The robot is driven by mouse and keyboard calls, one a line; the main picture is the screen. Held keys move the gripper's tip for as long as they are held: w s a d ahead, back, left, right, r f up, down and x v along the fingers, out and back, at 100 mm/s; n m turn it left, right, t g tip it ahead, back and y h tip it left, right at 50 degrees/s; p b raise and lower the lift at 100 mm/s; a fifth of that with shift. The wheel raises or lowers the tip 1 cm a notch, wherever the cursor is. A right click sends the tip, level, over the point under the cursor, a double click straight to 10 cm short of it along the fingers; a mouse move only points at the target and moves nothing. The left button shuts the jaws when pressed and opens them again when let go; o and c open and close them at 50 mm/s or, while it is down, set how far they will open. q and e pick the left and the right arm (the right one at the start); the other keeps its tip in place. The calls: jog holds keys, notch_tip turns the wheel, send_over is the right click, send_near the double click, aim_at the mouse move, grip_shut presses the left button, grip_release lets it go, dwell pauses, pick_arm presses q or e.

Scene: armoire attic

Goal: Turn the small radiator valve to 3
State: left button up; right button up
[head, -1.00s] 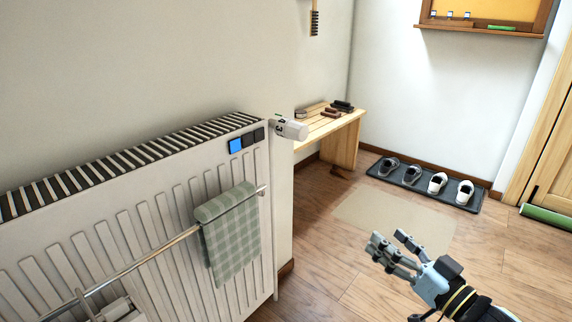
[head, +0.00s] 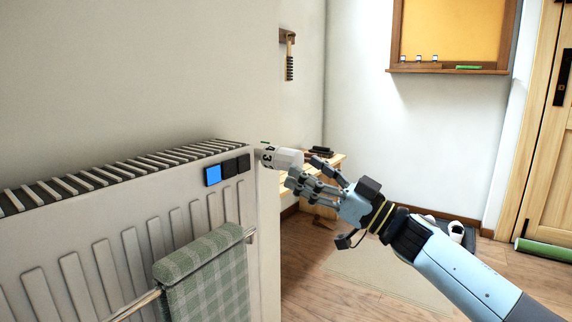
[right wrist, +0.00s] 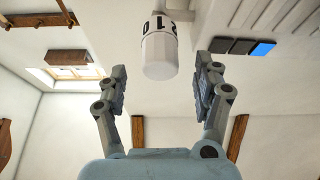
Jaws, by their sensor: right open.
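The small radiator valve (head: 282,158) is a white knob with dark numbers, sticking out from the right end of the white radiator (head: 130,235). In the head view a 3 shows on its near side, with a small green mark above. My right gripper (head: 312,178) is open just right of the valve, its fingers pointing at it. In the right wrist view the valve (right wrist: 160,50) lies ahead, centred between the spread fingertips (right wrist: 162,78), with clear gaps on both sides. There a 0 and a 1 show on it. My left gripper is not in view.
A checked green towel (head: 205,275) hangs on a rail at the radiator's front. Dark and blue buttons (head: 213,175) sit near the valve. A wooden bench (head: 328,163) stands behind the gripper.

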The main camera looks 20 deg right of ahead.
aim_at(287, 158)
jog(key=b+x, duration=0.1)
jog(key=x, duration=0.4)
jog(key=shift+w+a, duration=0.15)
jog(key=shift+w, duration=0.05)
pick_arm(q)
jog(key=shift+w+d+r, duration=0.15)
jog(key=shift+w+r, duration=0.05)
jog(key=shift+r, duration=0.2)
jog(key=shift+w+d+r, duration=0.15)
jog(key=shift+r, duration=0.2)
pick_arm(e)
jog(key=c, duration=1.2)
jog(key=shift+n, duration=0.4)
